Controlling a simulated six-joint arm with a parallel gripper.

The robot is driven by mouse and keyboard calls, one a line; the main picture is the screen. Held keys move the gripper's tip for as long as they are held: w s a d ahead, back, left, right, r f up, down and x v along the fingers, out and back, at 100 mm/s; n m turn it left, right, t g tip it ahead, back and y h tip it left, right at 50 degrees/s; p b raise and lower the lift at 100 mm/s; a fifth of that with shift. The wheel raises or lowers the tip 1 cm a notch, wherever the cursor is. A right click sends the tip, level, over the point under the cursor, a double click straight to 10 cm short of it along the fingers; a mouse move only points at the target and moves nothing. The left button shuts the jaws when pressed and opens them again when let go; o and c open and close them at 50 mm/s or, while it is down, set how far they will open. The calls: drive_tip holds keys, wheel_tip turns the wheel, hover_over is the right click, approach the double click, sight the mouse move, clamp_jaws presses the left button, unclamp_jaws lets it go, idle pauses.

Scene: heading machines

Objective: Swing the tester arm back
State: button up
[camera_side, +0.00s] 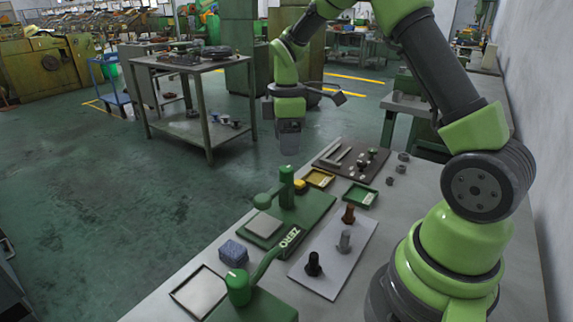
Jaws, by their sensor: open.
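A green tester (310,207) with white lettering stands on the bench, with an upright post (287,187) at its back. A short green arm (266,200) reaches left from the post, its round end over a pale square plate (263,225). In front, a second green unit (250,304) has a post and a slanting green arm (267,262) that reaches up and right beside the lettering. I cannot tell for sure which is the tester arm. My gripper (289,150) is open and hangs empty, pointing down, above and beyond the tester, apart from both units.
A white board (333,262) holds black, grey and brown bolts. A blue block (233,252) and a pale tray (199,291) lie at the left edge. Yellow (319,178) and green (361,195) trays and a brown board (343,162) with small parts stand at the back.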

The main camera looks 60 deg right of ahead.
sight(286, 168)
wheel_tip(286, 168, down, 6)
drive_tip(key=shift+f, duration=0.25)
drive_tip(key=shift+c, duration=0.4)
clamp_jaws()
